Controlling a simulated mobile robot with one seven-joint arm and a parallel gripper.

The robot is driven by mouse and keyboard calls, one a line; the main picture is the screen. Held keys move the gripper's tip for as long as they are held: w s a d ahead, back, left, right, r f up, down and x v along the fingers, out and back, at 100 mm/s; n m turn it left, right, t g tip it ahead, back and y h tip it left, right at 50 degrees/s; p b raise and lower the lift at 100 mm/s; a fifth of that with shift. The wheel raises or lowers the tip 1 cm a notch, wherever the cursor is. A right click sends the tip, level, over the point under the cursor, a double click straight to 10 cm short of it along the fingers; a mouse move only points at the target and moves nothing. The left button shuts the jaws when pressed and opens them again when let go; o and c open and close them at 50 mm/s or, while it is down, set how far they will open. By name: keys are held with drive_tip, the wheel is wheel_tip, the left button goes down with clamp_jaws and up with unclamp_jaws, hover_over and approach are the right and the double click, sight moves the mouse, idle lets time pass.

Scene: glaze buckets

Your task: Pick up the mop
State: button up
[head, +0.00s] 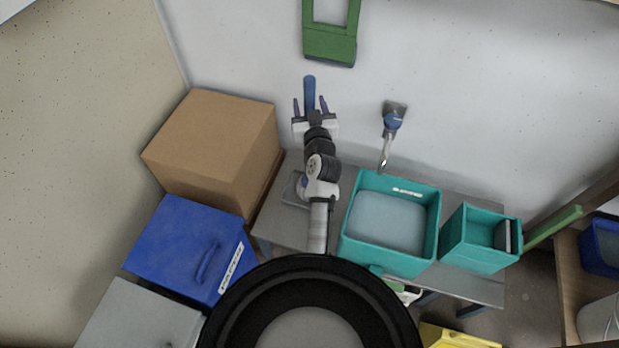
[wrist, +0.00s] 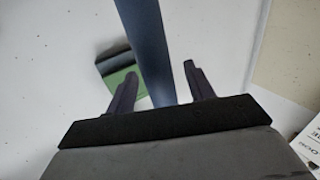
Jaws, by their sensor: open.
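A slim blue handle (head: 309,84) stands in front of the white wall; it appears to belong to the mop, but no mop head can be made out. My gripper (head: 310,103) is open, with one dark finger on each side of the handle. In the wrist view the blue handle (wrist: 145,40) runs down from the top edge between the two spread fingers of my gripper (wrist: 161,75). Gaps show beside it, and its lower end is hidden behind the gripper body.
A green frame-like object (head: 330,45) is on the wall above. A teal basin (head: 352,235) and a smaller teal bucket (head: 480,258) sit on a grey bench (head: 285,225). A cardboard box (head: 205,145) and blue box (head: 175,245) stand left. A metal-and-blue fixture (head: 393,120) is at right.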

drive_tip(key=shift+w+a, duration=0.15)
drive_tip(key=shift+w, duration=0.75)
drive_tip(key=shift+c, duration=0.2)
drive_tip(key=c, duration=1)
